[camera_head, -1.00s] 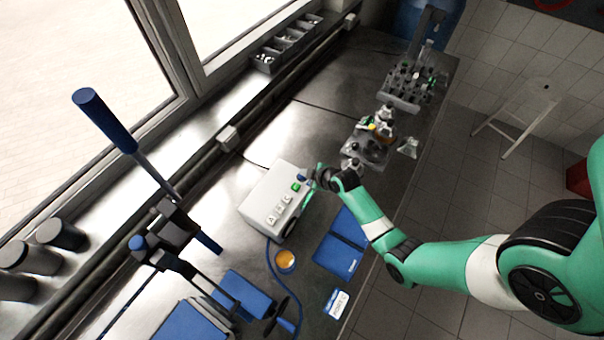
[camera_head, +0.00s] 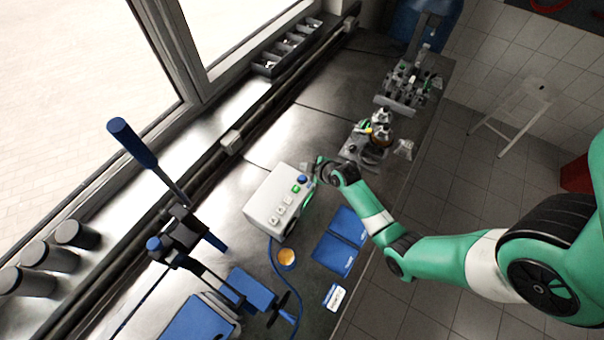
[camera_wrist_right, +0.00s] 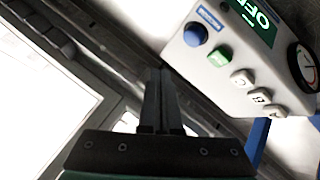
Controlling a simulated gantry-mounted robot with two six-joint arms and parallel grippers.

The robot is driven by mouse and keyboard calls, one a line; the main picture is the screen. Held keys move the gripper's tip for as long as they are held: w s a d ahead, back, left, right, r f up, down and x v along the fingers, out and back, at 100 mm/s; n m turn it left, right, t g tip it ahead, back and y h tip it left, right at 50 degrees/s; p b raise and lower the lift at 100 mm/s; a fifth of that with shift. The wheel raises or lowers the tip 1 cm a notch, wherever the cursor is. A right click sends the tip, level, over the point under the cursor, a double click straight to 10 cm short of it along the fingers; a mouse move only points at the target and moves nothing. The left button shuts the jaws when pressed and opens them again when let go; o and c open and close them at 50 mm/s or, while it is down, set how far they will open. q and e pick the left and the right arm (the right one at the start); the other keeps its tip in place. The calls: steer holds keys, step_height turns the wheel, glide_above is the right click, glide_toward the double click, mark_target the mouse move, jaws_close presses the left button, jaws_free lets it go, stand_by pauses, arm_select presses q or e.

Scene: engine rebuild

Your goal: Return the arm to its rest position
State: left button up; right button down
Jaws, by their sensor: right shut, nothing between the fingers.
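My right arm, green and white, comes in from the right in the head view. Its gripper (camera_head: 316,168) is beside the upper right end of a white control box (camera_head: 268,218) on the bench. In the right wrist view the fingers (camera_wrist_right: 162,90) are together with nothing between them. The box (camera_wrist_right: 222,84) shows there to their right, with a blue button, a green button, keys A, B and C, a gauge and a green display reading OFF. The fingers look apart from the buttons. My left gripper is not in view.
A blue-handled lever tool (camera_head: 132,142) stands at the left. Bare steel bench lies behind the box.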

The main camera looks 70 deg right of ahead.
steer(key=shift+f, duration=0.1)
stand_by(0.4)
steer(key=w+a+r+n+t+y, duration=0.1)
steer(key=w+a+r+t, duration=0.1)
steer(key=w+a+r, duration=0.35)
steer(key=w+a+r+n+t, duration=0.2)
steer(key=w+r, duration=0.4)
steer(key=r, duration=0.5)
steer(key=w+a+r+n+t+y, duration=0.1)
steer(key=w+a+r+t, duration=0.15)
steer(key=w+r, duration=0.45)
steer(key=a+r+t+y, duration=0.15)
steer(key=a+r, duration=0.35)
steer(key=r, duration=0.5)
steer(key=a+r+t, duration=0.3)
steer(key=a+r, duration=0.2)
steer(key=r, duration=0.6)
steer(key=s+a+r+t+y, duration=0.1)
steer(key=s+a+r+t, duration=0.15)
steer(key=r, duration=0.35)
steer(key=s+a+r+t+y, duration=0.1)
steer(key=a+r, duration=0.2)
steer(key=r, duration=0.4)
steer(key=s+a+r+m+t, duration=0.2)
steer(key=s+r+m+t, duration=0.2)
steer(key=s+r, duration=0.8)
steer(key=s+m, duration=0.2)
steer(key=shift+r+m+t+y, duration=0.35)
steer(key=shift+m, duration=0.05)
